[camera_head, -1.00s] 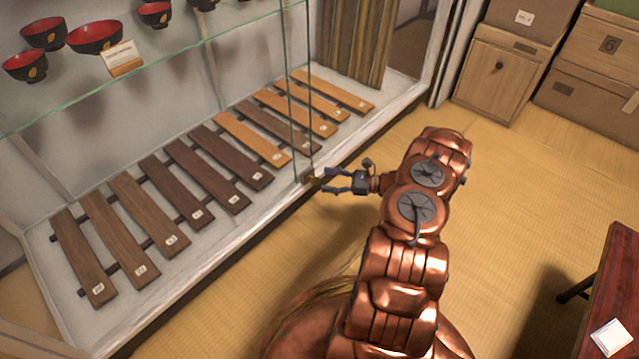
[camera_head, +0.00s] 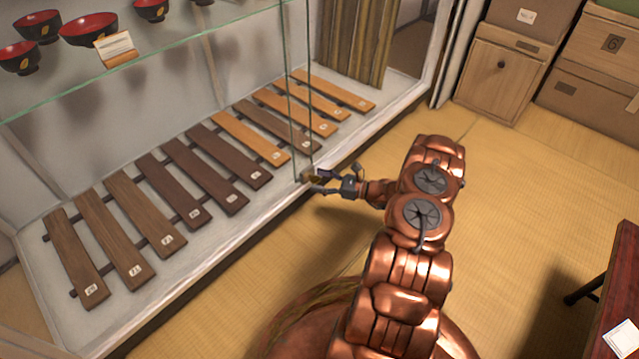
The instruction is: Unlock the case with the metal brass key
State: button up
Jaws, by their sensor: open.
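The glass display case (camera_head: 200,268) fills the left half of the head view, with its lower glass edge and pale base running diagonally. My gripper (camera_head: 308,182) is at the front edge of the case, by the bottom of the vertical glass edge. Its fingers are apart and point left at the case. A small brownish-gold thing (camera_head: 316,178) shows between or just behind the fingers; it may be the brass key or a lock, and I cannot tell which. Whether it touches the fingers is also unclear.
Wooden xylophone-like bars (camera_head: 165,190) lie inside the case, and red-black bowls (camera_head: 88,30) stand on its glass shelf. Wooden cabinets (camera_head: 497,75) stand at the back right. A red table (camera_head: 612,290) is at the right edge. The tatami floor (camera_head: 510,190) between is clear.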

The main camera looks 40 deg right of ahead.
jog(key=shift+w+a, duration=0.1)
jog(key=shift+w, duration=0.1)
jog(key=c, duration=1.2)
